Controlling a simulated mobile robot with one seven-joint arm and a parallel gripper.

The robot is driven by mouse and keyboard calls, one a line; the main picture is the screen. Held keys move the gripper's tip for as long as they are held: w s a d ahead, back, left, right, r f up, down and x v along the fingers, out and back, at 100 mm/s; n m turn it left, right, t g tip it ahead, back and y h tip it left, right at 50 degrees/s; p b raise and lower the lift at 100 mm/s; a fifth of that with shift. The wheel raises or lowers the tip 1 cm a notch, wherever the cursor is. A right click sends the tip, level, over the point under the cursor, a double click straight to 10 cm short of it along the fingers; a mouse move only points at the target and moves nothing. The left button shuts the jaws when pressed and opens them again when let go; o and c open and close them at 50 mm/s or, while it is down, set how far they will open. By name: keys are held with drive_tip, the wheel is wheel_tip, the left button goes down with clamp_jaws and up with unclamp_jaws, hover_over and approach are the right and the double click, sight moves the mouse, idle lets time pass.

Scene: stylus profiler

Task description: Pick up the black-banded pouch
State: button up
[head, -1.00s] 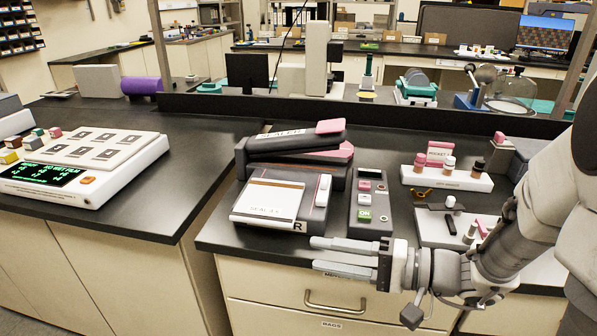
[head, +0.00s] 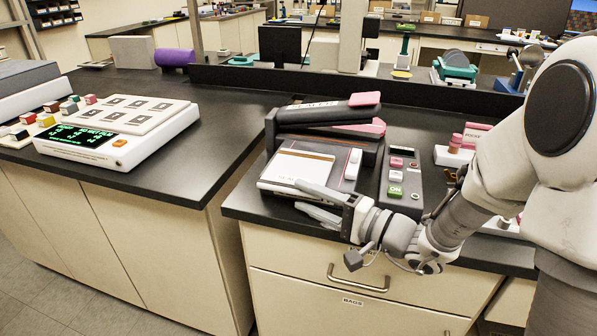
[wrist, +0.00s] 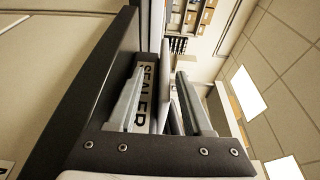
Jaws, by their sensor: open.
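A flat white pouch (head: 290,168) lies on the front of the sealer (head: 345,190) in the head view. A thin dark band, brownish in this light, crosses it near its far edge; I cannot tell for sure that it is black. My gripper (head: 297,196) is open at the pouch's near right side, its fingers pointing left and partly covering the pouch's near edge. In the wrist view my gripper (wrist: 161,70) has its fingers apart, with the SEALER label (wrist: 148,95) and a thin pale edge showing between them. I cannot tell whether that edge is the pouch, or whether anything touches it.
The sealer's dark raised arm (head: 320,115) with a pink tip stands behind the pouch. A control box (head: 400,185) with pink and green buttons is to its right. A white device with a green display (head: 115,130) is on the left bench. A gap separates the benches.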

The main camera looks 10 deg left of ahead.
sight(298, 171)
drive_tip(key=x, duration=0.5)
drive_tip(key=shift+s+a+r, duration=0.15)
drive_tip(key=shift+a+r, duration=0.1)
drive_tip(key=shift+r, duration=0.05)
clamp_jaws()
